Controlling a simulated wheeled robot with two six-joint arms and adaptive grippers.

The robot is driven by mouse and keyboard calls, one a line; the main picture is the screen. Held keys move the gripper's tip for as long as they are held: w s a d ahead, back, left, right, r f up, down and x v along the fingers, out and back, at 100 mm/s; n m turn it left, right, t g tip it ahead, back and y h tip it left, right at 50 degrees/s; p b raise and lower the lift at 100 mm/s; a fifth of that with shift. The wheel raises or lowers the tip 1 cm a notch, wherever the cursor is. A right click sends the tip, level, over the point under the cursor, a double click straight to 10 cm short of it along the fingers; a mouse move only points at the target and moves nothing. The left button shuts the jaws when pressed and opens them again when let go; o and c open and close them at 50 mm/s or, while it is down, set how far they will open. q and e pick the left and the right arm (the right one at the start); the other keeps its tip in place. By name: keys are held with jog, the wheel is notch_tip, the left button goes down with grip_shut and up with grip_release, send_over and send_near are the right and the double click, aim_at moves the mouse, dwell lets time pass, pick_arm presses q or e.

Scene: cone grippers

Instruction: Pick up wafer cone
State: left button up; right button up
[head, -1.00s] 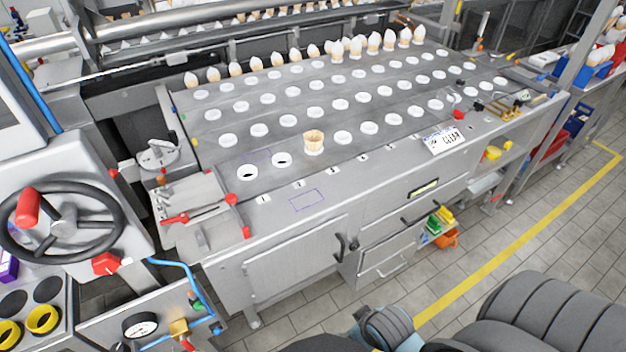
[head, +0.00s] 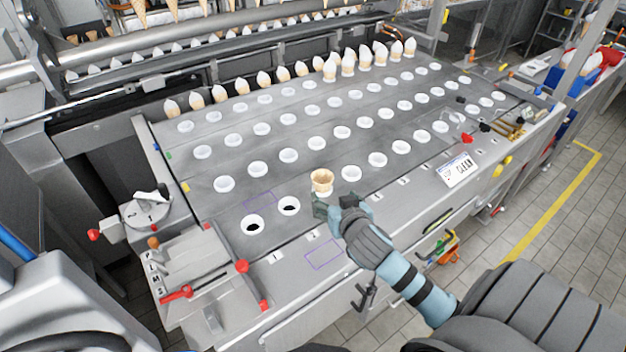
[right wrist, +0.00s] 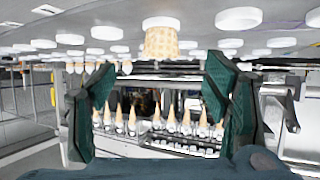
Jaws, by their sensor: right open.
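A tan wafer cone (head: 321,178) stands upright in a white ring holder in the front row of the steel table. In the right wrist view, which looks upside down, the wafer cone (right wrist: 161,43) shows near the top centre, between the directions of the two fingers but beyond them. My right gripper (head: 335,204) is just in front of the cone, at the near side of its holder. It is open and empty, with its two dark green fingers (right wrist: 158,92) spread wide. My left gripper is not in view.
Rows of white ring holders (head: 377,160) cover the table, most of them empty. Several white-topped cones (head: 348,62) stand along the back. A CLEAN sign (head: 458,169) lies at the right front. Red-handled levers (head: 242,266) stand at the left front corner.

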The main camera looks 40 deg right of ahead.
aim_at(325, 185)
jog(key=x, duration=0.4)
jog(key=shift+d+b, duration=0.3)
jog(key=shift+b, duration=0.1)
jog(key=x, duration=0.7)
jog(key=shift+w+a+r+b, duration=0.15)
jog(key=shift+w+a+b, duration=0.15)
jog(key=shift+w, duration=0.15)
jog(key=shift+s+d+r, duration=0.1)
jog(key=shift+s+r, duration=0.05)
jog(key=shift+s, duration=0.15)
jog(key=shift+c, duration=1.3)
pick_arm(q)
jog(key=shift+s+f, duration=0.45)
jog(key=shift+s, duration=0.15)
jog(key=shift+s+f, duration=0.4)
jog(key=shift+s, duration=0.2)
pick_arm(e)
jog(key=c, duration=0.5)
